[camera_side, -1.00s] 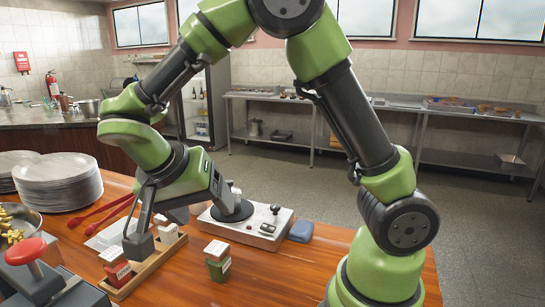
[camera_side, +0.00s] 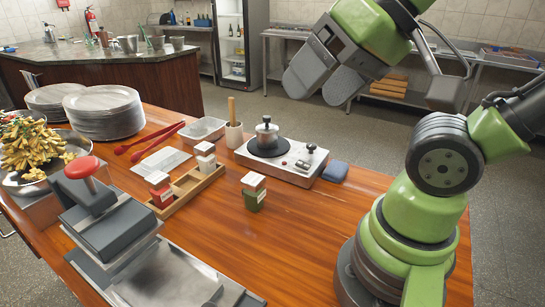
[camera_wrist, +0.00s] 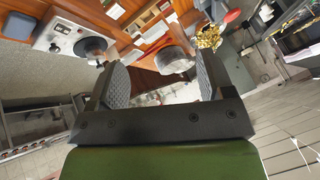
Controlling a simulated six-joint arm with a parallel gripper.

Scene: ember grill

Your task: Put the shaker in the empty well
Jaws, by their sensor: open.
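A wooden rack (camera_side: 187,198) stands on the table in the side view. A red shaker with a white top (camera_side: 160,189) sits in its near end and a white shaker (camera_side: 205,157) in its far end. The well between them (camera_side: 186,183) looks empty. A green shaker with a white top (camera_side: 253,193) stands upright on the bare table, right of the rack. My gripper (camera_side: 326,76) is raised at the upper right, well away from the shakers. Its two fingers are apart with nothing between them. The wrist view also shows the gripper (camera_wrist: 164,82) open, above a distant, tilted scene.
A hotplate (camera_side: 283,164) with a lidded pot (camera_side: 267,132) stands behind the green shaker, beside a blue sponge (camera_side: 336,171). Red tongs (camera_side: 150,139), stacked plates (camera_side: 104,112), a bowl of fries (camera_side: 32,150) and a press (camera_side: 105,225) are left.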

